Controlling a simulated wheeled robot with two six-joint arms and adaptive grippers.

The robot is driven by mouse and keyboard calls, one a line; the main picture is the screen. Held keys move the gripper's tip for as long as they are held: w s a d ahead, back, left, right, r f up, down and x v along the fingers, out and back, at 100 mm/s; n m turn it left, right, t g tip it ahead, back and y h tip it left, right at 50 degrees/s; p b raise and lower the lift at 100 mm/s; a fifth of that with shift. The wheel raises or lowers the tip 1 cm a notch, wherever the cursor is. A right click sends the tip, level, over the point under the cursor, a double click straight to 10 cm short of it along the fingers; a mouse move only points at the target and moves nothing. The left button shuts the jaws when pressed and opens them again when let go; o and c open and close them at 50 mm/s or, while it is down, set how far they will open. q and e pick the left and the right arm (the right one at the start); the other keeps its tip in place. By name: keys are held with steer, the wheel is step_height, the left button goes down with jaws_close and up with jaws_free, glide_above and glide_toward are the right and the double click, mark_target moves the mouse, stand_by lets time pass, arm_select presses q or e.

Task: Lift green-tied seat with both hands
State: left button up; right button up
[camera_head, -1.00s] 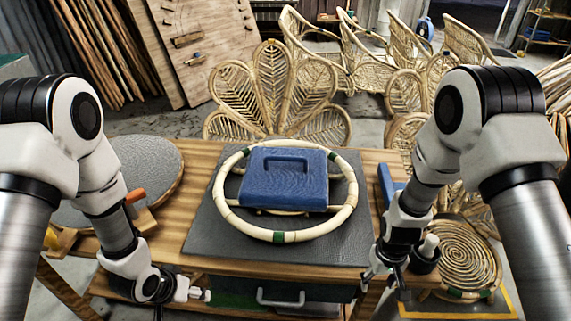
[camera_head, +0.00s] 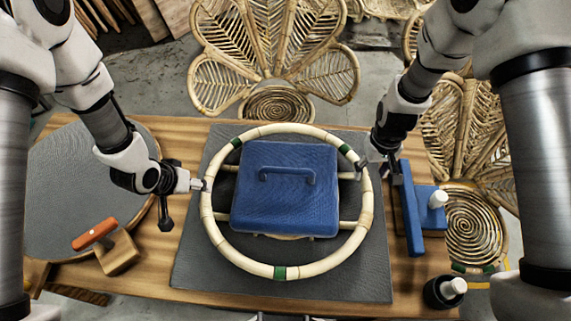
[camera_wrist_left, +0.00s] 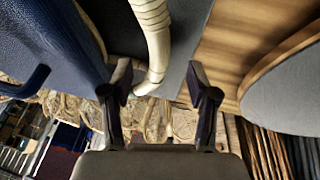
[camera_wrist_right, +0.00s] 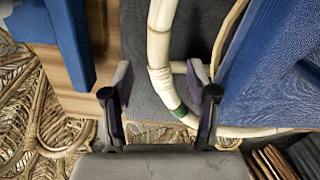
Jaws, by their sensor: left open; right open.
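The seat is a round pale rattan ring (camera_head: 216,232) with dark green ties, lying on a dark mat on the table. A blue block with a handle (camera_head: 285,205) sits on its crossbars. My left gripper (camera_head: 203,185) is open at the ring's left side; in the left wrist view the ring (camera_wrist_left: 152,30) shows between the fingertips. My right gripper (camera_head: 364,165) is open at the ring's upper right, near a green tie (camera_head: 346,149); in the right wrist view the ring (camera_wrist_right: 160,55) runs between the fingertips. I cannot tell whether either gripper touches it.
The dark mat (camera_head: 195,275) lies under the ring. A round grey board (camera_head: 60,185) and an orange-handled wooden tool (camera_head: 118,252) are on the left. A blue clamp-like piece (camera_head: 411,215) and a dark pot (camera_head: 443,291) are on the right. Wicker chairs (camera_head: 270,45) stand behind.

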mark_target(203, 193)
steer(key=shift+s+r, duration=0.3)
steer(key=shift+s, duration=0.2)
steer(key=shift+s+r, duration=0.25)
steer(key=shift+s, duration=0.2)
steer(key=shift+s+f, duration=0.1)
steer(key=shift+s, duration=0.05)
arm_select(q)
steer(key=x, duration=0.5)
steer(key=shift+s+d+f, duration=0.15)
steer(key=shift+s+f, duration=0.1)
steer(key=shift+s, duration=0.1)
arm_select(e)
steer(key=f, duration=0.6)
steer(key=shift+w+f, duration=0.35)
steer(key=shift+w, duration=0.05)
arm_select(q)
steer(key=shift+w+d+f, duration=0.15)
steer(key=shift+f, duration=0.4)
arm_select(e)
steer(key=shift+f, duration=0.55)
arm_select(q)
steer(key=shift+w+f, duration=0.1)
arm_select(e)
steer(key=shift+f, duration=0.15)
arm_select(q)
jaws_close()
arm_select(e)
jaws_close()
